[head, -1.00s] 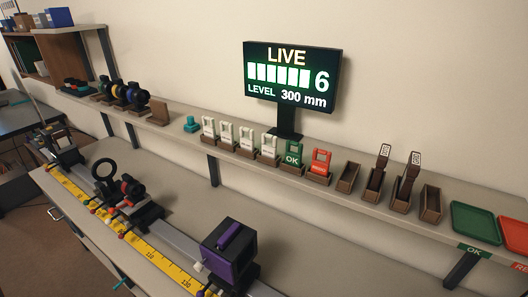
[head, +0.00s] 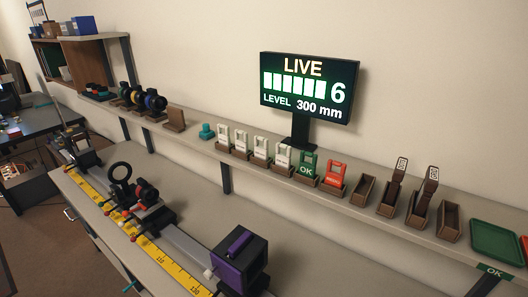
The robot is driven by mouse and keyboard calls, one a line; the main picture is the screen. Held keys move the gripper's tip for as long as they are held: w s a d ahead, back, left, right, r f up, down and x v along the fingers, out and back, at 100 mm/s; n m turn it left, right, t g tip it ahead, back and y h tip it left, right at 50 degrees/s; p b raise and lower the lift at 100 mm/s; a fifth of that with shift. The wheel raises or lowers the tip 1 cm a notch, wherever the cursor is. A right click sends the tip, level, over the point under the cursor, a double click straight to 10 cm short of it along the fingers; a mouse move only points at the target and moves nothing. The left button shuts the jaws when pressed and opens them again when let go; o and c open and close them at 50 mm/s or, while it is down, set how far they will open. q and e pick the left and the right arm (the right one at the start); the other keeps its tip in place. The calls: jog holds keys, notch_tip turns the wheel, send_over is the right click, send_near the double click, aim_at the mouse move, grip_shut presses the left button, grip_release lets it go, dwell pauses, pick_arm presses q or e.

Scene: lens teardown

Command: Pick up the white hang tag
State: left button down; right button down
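Several white hang tags stand upright in small brown holders on the long wall shelf, left of the green OK tag (head: 307,163). The leftmost white hang tag (head: 223,136) is beside a small teal piece, and the rightmost white hang tag (head: 282,155) is beside the OK tag. A red tag (head: 335,173) stands just right of the green one. I cannot tell which white tag the task means. Neither of my grippers is in view.
The shelf (head: 190,136) runs above a bench with a yellow scale rail (head: 160,258) and a purple-black box (head: 240,262). A display (head: 308,88) stands behind the tags. Brown holders and a green tray (head: 497,242) are to the right. The bench area below the tags is clear.

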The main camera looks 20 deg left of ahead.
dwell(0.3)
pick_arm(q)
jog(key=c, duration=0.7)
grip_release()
